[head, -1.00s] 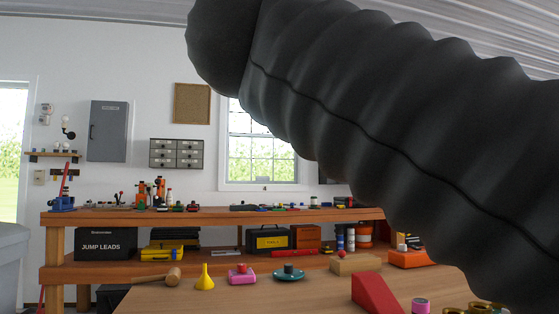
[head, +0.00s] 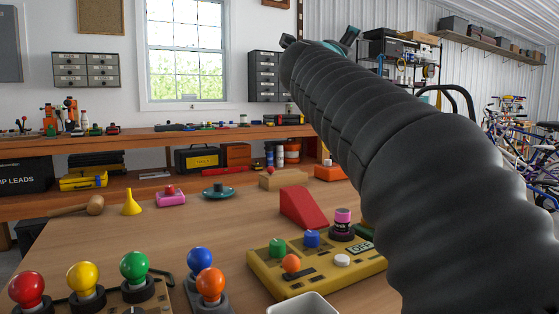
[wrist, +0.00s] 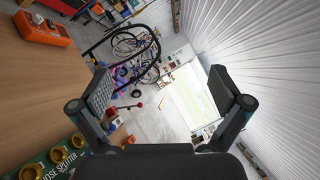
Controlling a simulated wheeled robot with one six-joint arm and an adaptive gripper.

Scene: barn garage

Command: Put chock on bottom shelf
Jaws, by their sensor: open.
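A red wedge-shaped chock (head: 302,208) rests on the wooden table in the head view, behind the yellow button panel. My gripper (head: 320,40) is raised at the end of my arm, high above the table and apart from the chock. In the wrist view my gripper (wrist: 162,80) has its two fingers wide apart with nothing between them. The chock does not show in the wrist view. The workbench along the back wall has a lower shelf (head: 225,183) under its top, holding boxes and cans.
The yellow button panel (head: 320,267), coloured bulbs (head: 135,268), a yellow funnel (head: 131,202), a pink item (head: 171,198) and a mallet (head: 80,207) stand on the table. An orange case (head: 329,172) is beyond. The table's middle (head: 200,230) is largely clear.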

